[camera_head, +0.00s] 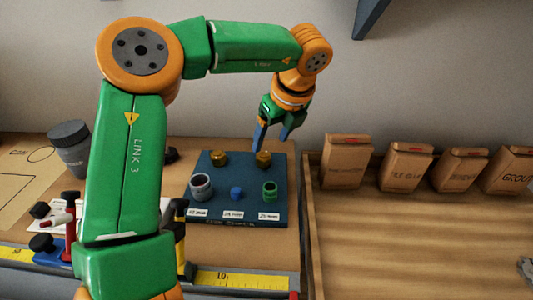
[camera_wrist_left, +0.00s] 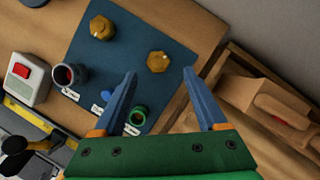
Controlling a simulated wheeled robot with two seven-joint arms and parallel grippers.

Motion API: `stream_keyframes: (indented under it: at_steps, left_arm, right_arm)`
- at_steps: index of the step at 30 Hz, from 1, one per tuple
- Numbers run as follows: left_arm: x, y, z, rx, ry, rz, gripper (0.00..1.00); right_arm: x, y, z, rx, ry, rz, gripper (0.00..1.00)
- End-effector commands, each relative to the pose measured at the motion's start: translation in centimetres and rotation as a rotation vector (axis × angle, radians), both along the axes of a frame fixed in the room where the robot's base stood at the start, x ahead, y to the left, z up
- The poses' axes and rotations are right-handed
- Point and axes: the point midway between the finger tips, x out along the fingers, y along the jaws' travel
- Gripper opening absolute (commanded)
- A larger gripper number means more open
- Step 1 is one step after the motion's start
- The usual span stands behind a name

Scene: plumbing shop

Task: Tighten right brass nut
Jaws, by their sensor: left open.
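The right brass nut (camera_head: 263,158) sits on the back right of a dark blue board (camera_head: 238,212). In the left wrist view the same nut (camera_wrist_left: 158,61) appears just beyond and between the fingertips. The left brass nut (camera_head: 219,157) sits at the board's back, left of it. My left gripper (camera_head: 271,142) points down above the right nut, with its blue fingers apart and nothing between them; its fingers also show in the wrist view (camera_wrist_left: 159,76). The fingers look apart from the nut. My right gripper is not in view.
The board's front row holds a grey ring (camera_head: 200,187), a blue piece (camera_head: 236,194) and a green ring (camera_head: 269,191) by white labels. A walled wooden tray (camera_head: 420,245) with several brown bags (camera_head: 346,163) stands right. A dark cup (camera_head: 71,150) stands left.

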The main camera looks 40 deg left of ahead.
Motion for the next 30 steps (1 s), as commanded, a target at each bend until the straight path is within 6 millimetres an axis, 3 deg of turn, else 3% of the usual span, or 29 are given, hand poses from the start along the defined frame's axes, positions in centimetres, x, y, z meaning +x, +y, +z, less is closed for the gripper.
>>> stream_keyframes:
  at_steps: [9,18,20,27,30]
  left_arm:
    - [0.4,2.1,-5.0,-0.003,0.003,0.000,0.74]
    - [0.5,2.4,-5.9,-0.001,-0.001,0.000,0.74]
    - [0.5,2.4,-5.9,-0.001,-0.001,0.000,0.64]
    - [0.5,2.4,-5.9,-0.001,0.000,0.000,0.00]
    - [0.5,2.4,-5.9,-0.001,0.001,-0.001,0.00]
  right_arm:
    - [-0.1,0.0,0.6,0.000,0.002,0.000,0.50]
    - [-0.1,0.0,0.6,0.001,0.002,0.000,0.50]
    - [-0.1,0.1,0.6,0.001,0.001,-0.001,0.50]
    - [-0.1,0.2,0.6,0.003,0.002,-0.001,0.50]
    - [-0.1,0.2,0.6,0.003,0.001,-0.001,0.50]
